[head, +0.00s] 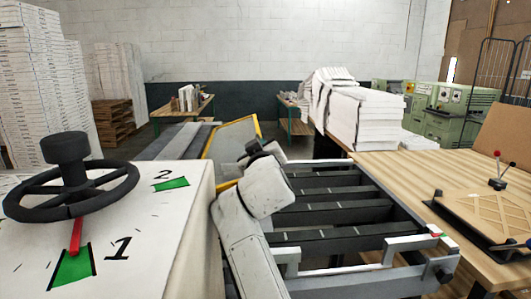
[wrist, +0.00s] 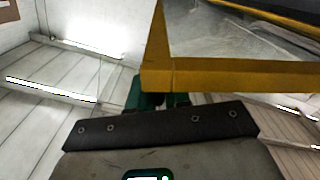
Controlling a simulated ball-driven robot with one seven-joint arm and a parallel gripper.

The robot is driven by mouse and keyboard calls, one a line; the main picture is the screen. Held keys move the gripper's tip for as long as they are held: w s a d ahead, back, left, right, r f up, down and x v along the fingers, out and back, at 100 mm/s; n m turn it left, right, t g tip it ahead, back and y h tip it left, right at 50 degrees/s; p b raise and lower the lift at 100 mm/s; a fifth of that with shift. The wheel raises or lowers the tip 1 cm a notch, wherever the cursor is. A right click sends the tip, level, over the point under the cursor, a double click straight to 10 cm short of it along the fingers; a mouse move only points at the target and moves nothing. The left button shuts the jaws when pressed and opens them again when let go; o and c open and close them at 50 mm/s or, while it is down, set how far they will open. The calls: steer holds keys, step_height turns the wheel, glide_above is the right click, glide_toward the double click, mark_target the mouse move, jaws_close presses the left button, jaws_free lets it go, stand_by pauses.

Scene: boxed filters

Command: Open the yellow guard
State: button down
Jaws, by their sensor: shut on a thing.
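The yellow guard (head: 232,137) is a yellow-framed panel with a greyish see-through middle. In the head view it stands tilted up behind my arm, left of the black-slatted machine bed. In the wrist view its thick yellow frame (wrist: 235,76) crosses the upper right, with a corner near the middle. My gripper (wrist: 158,98) has green fingers shut at the frame's corner, on the yellow guard. In the head view my arm hides the fingertips and the guard's lower right part.
A white cabinet with a black handwheel (head: 70,190) stands close on the left, its red pointer by the 1. The slatted bed (head: 335,205) lies right of my arm. A wooden table (head: 430,175) is at right, with paper stacks (head: 360,120) behind.

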steer(key=shift+d+r, duration=0.15)
steer(key=shift+d, duration=0.15)
steer(key=c, duration=1.2)
jaws_free()
steer(key=shift+d, duration=0.1)
steer(key=shift+o, duration=0.2)
steer(key=shift+s+a, duration=0.25)
steer(key=shift+s, duration=0.15)
steer(key=s+b, duration=0.2)
steer(key=s, duration=0.8)
steer(key=shift+d, duration=0.15)
